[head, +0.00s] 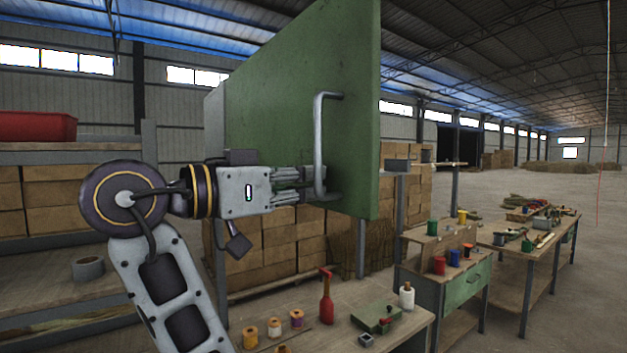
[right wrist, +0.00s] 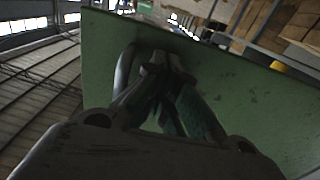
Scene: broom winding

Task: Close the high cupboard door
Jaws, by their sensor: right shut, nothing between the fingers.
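The green high cupboard door (head: 275,110) stands open, its face with the metal bar handle (head: 319,140) turned toward me. A narrow grey-green upright part (head: 214,125) shows at the door's left edge; the inside of the cupboard is hidden. My right gripper (head: 312,186) is shut and empty, with its fingertips at the lower part of the handle, close to the door face. In the right wrist view its fingertips (right wrist: 168,65) are beside the handle (right wrist: 124,75) against the green door (right wrist: 240,95); I cannot tell whether they touch. My left gripper is not in view.
Shelves with boxes and a red bin (head: 38,126) stand at left. More benches (head: 535,245) stand at right; open floor lies beyond.

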